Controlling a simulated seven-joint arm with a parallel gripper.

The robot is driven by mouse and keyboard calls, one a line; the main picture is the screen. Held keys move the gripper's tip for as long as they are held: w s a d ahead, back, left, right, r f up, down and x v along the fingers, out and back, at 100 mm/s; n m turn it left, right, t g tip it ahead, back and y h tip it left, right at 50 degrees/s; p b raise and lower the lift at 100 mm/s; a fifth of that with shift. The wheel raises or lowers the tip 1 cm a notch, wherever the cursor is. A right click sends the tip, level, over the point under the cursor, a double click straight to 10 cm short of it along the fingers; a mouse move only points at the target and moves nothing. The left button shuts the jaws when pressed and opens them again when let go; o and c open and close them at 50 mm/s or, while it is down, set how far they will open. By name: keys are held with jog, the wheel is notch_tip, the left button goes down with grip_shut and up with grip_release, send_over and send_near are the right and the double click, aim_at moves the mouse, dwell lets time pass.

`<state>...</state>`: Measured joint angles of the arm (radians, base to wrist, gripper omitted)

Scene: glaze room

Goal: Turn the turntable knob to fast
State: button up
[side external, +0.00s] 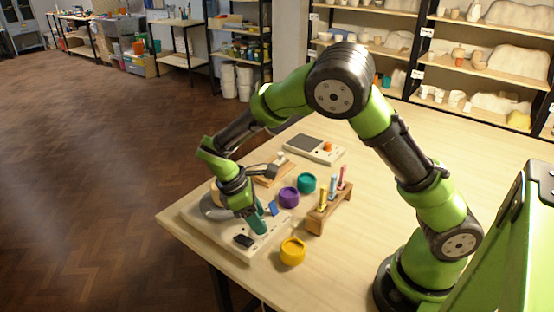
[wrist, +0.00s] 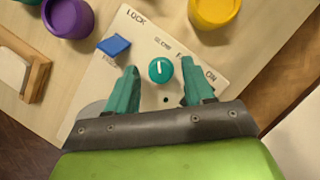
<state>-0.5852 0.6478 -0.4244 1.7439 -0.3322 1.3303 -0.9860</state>
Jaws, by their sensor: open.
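The turntable (side external: 187,214) stands at the table's front left corner. In the wrist view its pale panel (wrist: 140,35) carries a round teal knob (wrist: 159,69) with a white pointer line. The line points nearly straight up the picture, toward the label SLOW. A second label starting with F is partly hidden by my right finger. My gripper (wrist: 158,66) is open, with one teal finger on each side of the knob and a gap visible on both sides. In the side view my gripper (side external: 259,222) is low over the panel and the knob is hidden.
A blue switch (wrist: 114,46) sits on the panel near LOCK. A yellow pot (side external: 292,252), a purple pot (side external: 289,198) and a teal pot (side external: 307,183) stand close by. A wooden rack (side external: 322,219) holds coloured vials. The table's right part is mostly clear.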

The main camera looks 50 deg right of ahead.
jog(key=shift+f, duration=0.1)
grip_shut()
dwell(0.3)
jog(key=shift+m, duration=0.3)
jog(key=m+y, duration=0.1)
jog(key=m, duration=0.2)
jog(key=shift+w+d+m+g, duration=0.1)
jog(key=shift+d+m+g, duration=0.05)
jog(key=shift+m+g, duration=0.25)
jog(key=m+y, duration=0.1)
jog(key=m, duration=0.2)
jog(key=shift+d+m+y, duration=0.1)
jog(key=shift+m+y, duration=0.2)
jog(key=shift+y, duration=0.1)
jog(key=m, duration=0.2)
jog(key=m+y, duration=0.1)
jog(key=m, duration=0.1)
jog(key=shift+d+y, duration=0.15)
jog(key=shift+y, duration=0.15)
jog(key=shift+m+y, duration=0.6)
jog(key=shift+m, duration=1.5)
